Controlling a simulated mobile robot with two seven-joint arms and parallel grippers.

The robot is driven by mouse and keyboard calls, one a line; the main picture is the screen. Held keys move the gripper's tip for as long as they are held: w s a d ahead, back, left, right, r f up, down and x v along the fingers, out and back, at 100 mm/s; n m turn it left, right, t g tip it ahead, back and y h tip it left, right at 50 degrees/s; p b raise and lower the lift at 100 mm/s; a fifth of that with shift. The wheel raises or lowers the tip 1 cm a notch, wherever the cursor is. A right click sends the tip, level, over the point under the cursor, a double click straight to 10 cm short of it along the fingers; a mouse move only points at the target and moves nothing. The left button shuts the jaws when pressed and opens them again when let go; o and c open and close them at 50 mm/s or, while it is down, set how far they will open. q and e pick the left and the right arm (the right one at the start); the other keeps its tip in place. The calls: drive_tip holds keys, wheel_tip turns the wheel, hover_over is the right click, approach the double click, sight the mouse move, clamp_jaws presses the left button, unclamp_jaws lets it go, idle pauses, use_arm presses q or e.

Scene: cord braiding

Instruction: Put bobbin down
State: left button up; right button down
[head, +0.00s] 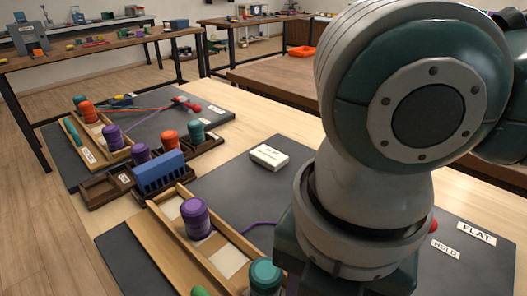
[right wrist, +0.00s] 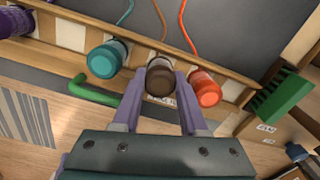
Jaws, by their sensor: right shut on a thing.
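In the right wrist view my right gripper (right wrist: 160,82) is shut on a brown bobbin (right wrist: 160,78). The bobbin is at the wooden rack (right wrist: 228,72), between a teal bobbin (right wrist: 107,58) and an orange bobbin (right wrist: 204,88). A cord runs from each of these bobbins onto the dark mat. I cannot tell whether the brown bobbin touches the rack floor. In the head view my right arm hides the gripper and the brown bobbin. A purple bobbin (head: 195,218) and the teal bobbin (head: 265,275) show in the rack there. My left gripper is not in view.
A green rod (right wrist: 92,92) lies along the rack's near side, and a green comb-like block (right wrist: 280,100) stands at its right end. A blue toothed block (head: 160,172), a second rack with bobbins (head: 112,136) and a white box (head: 269,157) lie farther off. The dark mat is mostly clear.

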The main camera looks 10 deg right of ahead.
drive_tip(key=shift+f, duration=0.3)
drive_tip(key=shift+c, duration=2.2)
unclamp_jaws()
drive_tip(key=shift+r, duration=0.15)
wheel_tip(320, 180, up, 12)
drive_tip(key=p, duration=0.3)
drive_tip(key=shift+r, duration=0.25)
